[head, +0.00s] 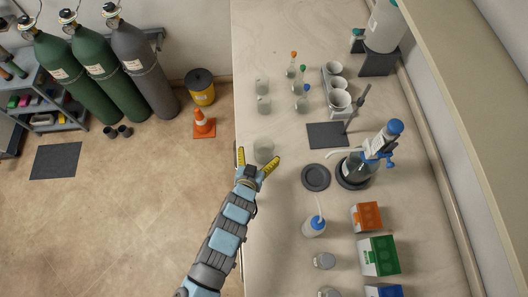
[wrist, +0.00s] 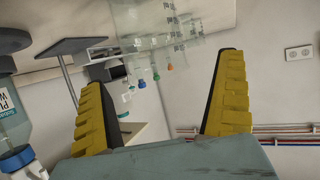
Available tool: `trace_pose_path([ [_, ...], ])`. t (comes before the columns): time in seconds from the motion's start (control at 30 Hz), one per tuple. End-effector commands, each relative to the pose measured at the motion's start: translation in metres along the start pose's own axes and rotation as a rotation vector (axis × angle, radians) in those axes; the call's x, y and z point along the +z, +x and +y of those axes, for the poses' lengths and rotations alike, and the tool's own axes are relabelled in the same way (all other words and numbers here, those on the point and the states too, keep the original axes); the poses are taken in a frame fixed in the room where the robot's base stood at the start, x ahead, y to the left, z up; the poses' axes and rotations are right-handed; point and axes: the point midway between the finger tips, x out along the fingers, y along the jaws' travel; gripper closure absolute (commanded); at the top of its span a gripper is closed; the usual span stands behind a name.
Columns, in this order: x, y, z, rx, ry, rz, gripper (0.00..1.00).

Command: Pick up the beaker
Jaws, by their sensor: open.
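A clear glass beaker (head: 263,151) stands on the bench near its left edge. In the wrist view the see-through beaker (wrist: 158,24) with printed graduations shows at the top, beyond the fingertips and partly cut off by the frame. My gripper (head: 258,157) is open with yellow fingers spread, pointing at the beaker from the near side. In the wrist view the gap of my gripper (wrist: 158,88) is empty.
A round dark plate (head: 315,177), a dark mat (head: 327,135) and a blue-capped bottle (head: 314,227) lie to the right. The bench edge is close on the left.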

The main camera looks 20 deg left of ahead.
Motion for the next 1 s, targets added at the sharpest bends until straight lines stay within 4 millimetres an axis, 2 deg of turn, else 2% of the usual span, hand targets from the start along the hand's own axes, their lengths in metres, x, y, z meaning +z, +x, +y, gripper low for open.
trace_pose_path([
  [0.6, 0.007, 0.049, 0.005, 0.002, 0.000, 0.001, 0.00],
  [0.93, 0.007, 0.052, 0.005, 0.002, 0.000, 0.002, 0.00],
  [1.0, 0.007, 0.052, 0.005, 0.001, 0.000, 0.002, 0.20],
])
